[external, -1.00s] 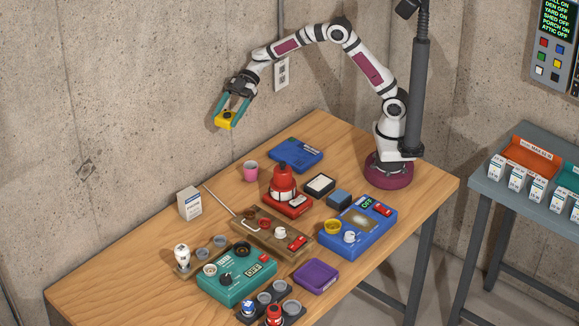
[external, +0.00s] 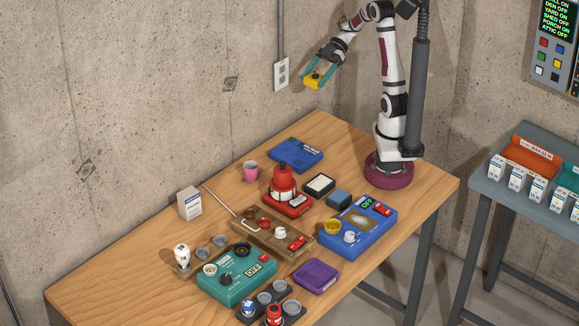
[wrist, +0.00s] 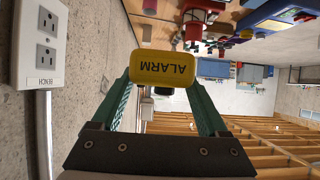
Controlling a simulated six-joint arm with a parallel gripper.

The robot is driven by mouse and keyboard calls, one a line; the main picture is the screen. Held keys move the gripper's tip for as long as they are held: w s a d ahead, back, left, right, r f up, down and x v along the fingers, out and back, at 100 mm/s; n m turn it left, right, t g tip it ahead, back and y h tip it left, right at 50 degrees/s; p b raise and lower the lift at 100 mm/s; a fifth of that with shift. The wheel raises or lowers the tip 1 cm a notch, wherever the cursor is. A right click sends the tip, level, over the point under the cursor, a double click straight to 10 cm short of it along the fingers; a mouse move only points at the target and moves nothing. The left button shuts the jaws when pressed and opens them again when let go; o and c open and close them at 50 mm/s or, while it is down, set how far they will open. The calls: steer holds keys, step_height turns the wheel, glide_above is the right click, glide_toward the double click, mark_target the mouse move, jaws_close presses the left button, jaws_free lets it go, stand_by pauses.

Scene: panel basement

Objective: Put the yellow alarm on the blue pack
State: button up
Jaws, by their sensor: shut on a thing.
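The yellow alarm (external: 313,83) is held in my gripper (external: 320,72), high above the back of the table. In the wrist view the alarm (wrist: 162,67) sits between the two green fingers, its "ALARM" lettering upside down. The gripper is shut on it. A flat blue pack (external: 296,154) lies on the table near the back edge, below and slightly left of the gripper, with nothing on its top. A larger blue box (external: 372,238) with a green "OFF" display, a yellow part and a white knob lies nearer the front right; it looks like a different device.
A wall outlet (external: 281,73) is close to the gripper's left. A pink cup (external: 250,171), a red beacon (external: 283,184) and a black-rimmed box (external: 319,185) stand around the blue pack. The table (external: 318,126) is bare behind the pack.

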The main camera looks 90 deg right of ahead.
steer(key=shift+s+f, duration=0.2)
steer(key=shift+s, duration=0.4)
steer(key=shift+s+f, duration=0.2)
steer(key=shift+s, duration=0.35)
step_height(320, 180, down, 10)
glide_above(295, 153)
steer(key=f, duration=0.6)
steer(key=shift+s+d+f, duration=0.3)
steer(key=shift+s, duration=0.05)
steer(key=shift+w+a+f, duration=0.1)
steer(key=shift+w+f, duration=0.05)
steer(key=shift+f, duration=0.95)
steer(key=shift+w+a+f, duration=0.1)
steer(key=shift+w+f, duration=0.05)
steer(key=shift+f, duration=0.95)
steer(key=shift+f, duration=0.1)
steer(key=o, duration=1.4)
